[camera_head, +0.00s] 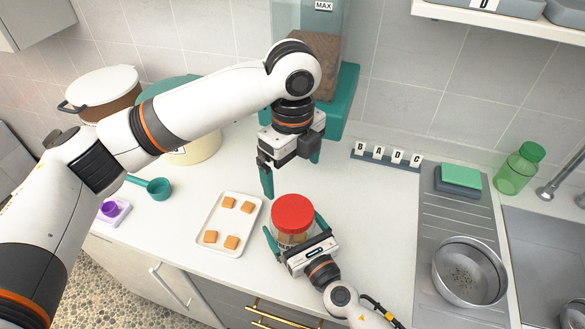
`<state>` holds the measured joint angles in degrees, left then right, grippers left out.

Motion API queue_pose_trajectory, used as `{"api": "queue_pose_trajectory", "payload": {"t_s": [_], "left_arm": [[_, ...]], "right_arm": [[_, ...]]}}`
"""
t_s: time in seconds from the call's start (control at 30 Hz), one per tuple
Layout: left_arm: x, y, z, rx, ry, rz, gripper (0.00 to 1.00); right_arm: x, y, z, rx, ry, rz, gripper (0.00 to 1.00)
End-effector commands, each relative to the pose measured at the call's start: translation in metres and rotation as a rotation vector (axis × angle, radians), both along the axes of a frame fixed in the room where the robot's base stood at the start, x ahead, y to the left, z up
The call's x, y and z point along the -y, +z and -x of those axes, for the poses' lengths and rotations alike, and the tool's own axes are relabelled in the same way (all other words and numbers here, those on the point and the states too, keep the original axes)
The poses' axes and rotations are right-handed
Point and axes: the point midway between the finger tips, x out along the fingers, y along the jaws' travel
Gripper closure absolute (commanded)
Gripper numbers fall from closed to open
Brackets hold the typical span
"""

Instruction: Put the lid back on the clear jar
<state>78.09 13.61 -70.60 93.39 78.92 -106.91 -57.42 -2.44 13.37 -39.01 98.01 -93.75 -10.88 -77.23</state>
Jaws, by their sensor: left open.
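The clear jar (292,238) stands on the white counter with brownish contents showing through its side. The red lid (293,213) sits on top of the jar and covers its mouth; I cannot tell whether it is fully seated. My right gripper (296,232) comes from the front, its teal fingers on either side of the jar, shut on its body below the lid. My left gripper (291,172) is open and empty, pointing down above and behind the jar, apart from the lid.
A white tray (207,241) with several orange-brown squares lies left of the jar. A teal scoop (157,188) lies farther left. Letter blocks (385,156) stand on a rail behind. A metal bowl (469,271) and green bottle (518,170) are at right. The counter right of the jar is clear.

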Motion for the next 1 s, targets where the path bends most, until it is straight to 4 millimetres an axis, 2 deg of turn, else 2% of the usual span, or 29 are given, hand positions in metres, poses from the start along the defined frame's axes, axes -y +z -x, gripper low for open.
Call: {"api": "queue_pose_trajectory", "payload": {"t_s": [0.17,0.5,0.7,1.0], "left_arm": [[0.0,-0.005,0.0,0.0,0.0,0.0,0.0],[0.0,-0.026,0.0,0.0,0.0,0.0,0.0],[0.0,-0.031,0.0,0.0,0.0,0.0,0.0],[0.0,-0.031,0.0,0.0,0.0,0.0,0.0]], "right_arm": [[0.013,-0.003,0.024,-0.002,0.001,0.002,0.0],[0.047,-0.005,0.084,-0.002,0.001,0.002,0.0],[0.056,-0.002,0.1,-0.002,0.0,0.0,0.0],[0.057,0.0,0.102,-0.001,0.0,0.0,0.0]]}}
